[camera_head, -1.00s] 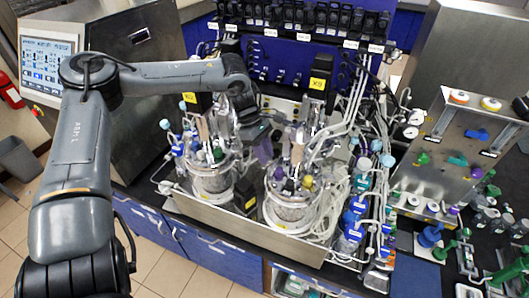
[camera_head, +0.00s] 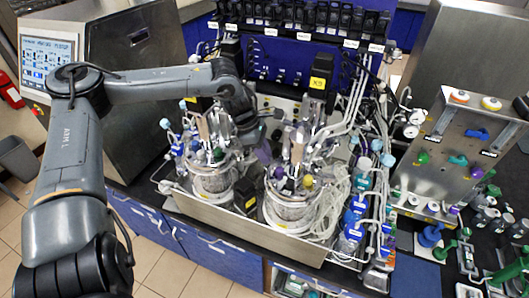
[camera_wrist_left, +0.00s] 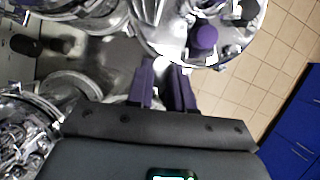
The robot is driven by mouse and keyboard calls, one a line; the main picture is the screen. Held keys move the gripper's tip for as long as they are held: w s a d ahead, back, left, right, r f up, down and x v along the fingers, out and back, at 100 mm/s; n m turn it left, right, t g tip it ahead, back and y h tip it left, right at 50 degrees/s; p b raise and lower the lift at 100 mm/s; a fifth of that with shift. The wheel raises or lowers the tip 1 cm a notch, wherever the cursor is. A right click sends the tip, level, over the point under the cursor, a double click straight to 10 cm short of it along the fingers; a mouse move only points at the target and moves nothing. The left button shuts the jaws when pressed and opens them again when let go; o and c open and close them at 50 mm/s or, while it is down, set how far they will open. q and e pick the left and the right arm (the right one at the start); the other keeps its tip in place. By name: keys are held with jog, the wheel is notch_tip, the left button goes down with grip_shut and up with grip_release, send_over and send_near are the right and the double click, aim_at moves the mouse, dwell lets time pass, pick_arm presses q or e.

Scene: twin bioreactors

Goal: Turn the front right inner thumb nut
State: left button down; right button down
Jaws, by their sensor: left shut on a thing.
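My left gripper (camera_head: 266,160) reaches down between the two glass vessels, at the left edge of the right vessel's (camera_head: 290,208) metal lid. Its purple fingers also show in the left wrist view (camera_wrist_left: 168,68). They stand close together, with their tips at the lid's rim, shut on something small. This is at the place of the thumb nut, but the nut itself is hidden between the tips and cannot be made out. A purple cap (camera_wrist_left: 205,37) stands on the lid beside the fingertips. My right gripper is not in view.
The left vessel (camera_head: 212,180) stands close to the gripper. Tubing (camera_head: 335,195) and blue-capped bottles (camera_head: 352,230) crowd the right side. A metal tray wall (camera_head: 225,225) runs along the front. A sloped steel rack (camera_head: 455,150) stands farther right.

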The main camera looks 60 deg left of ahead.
pick_arm(q)
jog(key=n, duration=0.2)
jog(key=n+t+y, duration=0.1)
jog(key=n, duration=0.1)
jog(key=shift+s+d+n+y+b, duration=0.1)
jog(key=shift+d+n+y+b, duration=0.1)
jog(key=shift+n+y+b, duration=0.15)
jog(key=n+y, duration=0.1)
jog(key=n, duration=0.3)
jog(key=shift+d+n+y, duration=0.15)
jog(key=shift+n+y, duration=0.1)
jog(key=shift+y, duration=0.1)
jog(key=shift+n+y+b, duration=0.5)
jog(key=shift+n+b, duration=0.05)
jog(key=shift+n, duration=0.65)
jog(key=shift+d+n+y+b, duration=0.15)
jog(key=shift+n+y+b, duration=0.25)
jog(key=shift+n, duration=0.7)
jog(key=shift+g, duration=0.3)
jog(key=c, duration=1)
grip_release()
